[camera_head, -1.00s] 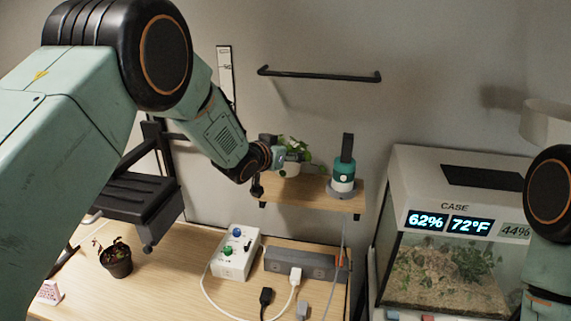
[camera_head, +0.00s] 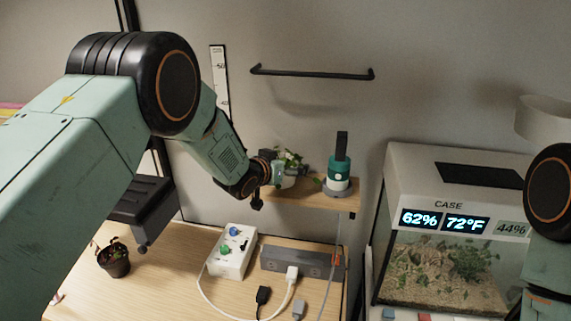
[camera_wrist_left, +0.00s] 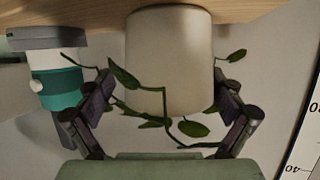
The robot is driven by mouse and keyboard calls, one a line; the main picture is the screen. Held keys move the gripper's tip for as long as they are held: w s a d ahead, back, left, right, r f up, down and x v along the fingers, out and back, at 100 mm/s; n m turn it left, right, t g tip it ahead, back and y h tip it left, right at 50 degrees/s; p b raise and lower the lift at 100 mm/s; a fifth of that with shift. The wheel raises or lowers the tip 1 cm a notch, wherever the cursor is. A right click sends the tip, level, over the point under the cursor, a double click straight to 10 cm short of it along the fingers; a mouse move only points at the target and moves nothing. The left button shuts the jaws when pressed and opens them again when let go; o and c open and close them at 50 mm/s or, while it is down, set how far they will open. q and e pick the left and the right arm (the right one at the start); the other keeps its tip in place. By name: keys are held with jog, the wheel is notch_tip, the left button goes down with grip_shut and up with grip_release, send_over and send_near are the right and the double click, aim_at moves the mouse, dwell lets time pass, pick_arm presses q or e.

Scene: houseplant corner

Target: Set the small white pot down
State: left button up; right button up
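The small white pot (camera_head: 288,181) with a trailing green plant stands on the left part of the wooden wall shelf (camera_head: 310,197). In the left wrist view, which looks upside down, the white pot (camera_wrist_left: 170,60) has its base at the shelf board (camera_wrist_left: 255,9). Vines hang in front of the pot and partly cross the fingers. My left gripper (camera_wrist_left: 168,95) has a finger on each side of the pot, spread, with a visible gap at least on the left of the picture. In the head view, my left gripper (camera_head: 277,173) partly covers the pot. My right gripper is out of view.
A green and white bottle (camera_head: 340,172) stands on the shelf's right part. A terrarium (camera_head: 445,235) stands right; a black rail (camera_head: 312,73) is above.

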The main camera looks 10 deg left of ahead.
pick_arm(q)
jog(key=shift+s+a+r, duration=0.2)
jog(key=shift+s, duration=0.1)
jog(key=shift+a, duration=0.2)
jog(key=shift+w, duration=0.2)
jog(key=shift+s+r, duration=0.2)
jog(key=shift+s, duration=0.3)
jog(key=b+v, duration=0.1)
jog(key=v, duration=0.9)
jog(key=shift+s, duration=0.35)
jog(key=shift+s+a+r, duration=0.2)
jog(key=shift+r, duration=0.05)
jog(key=shift+w+d+f, duration=0.1)
jog(key=shift+w, duration=0.15)
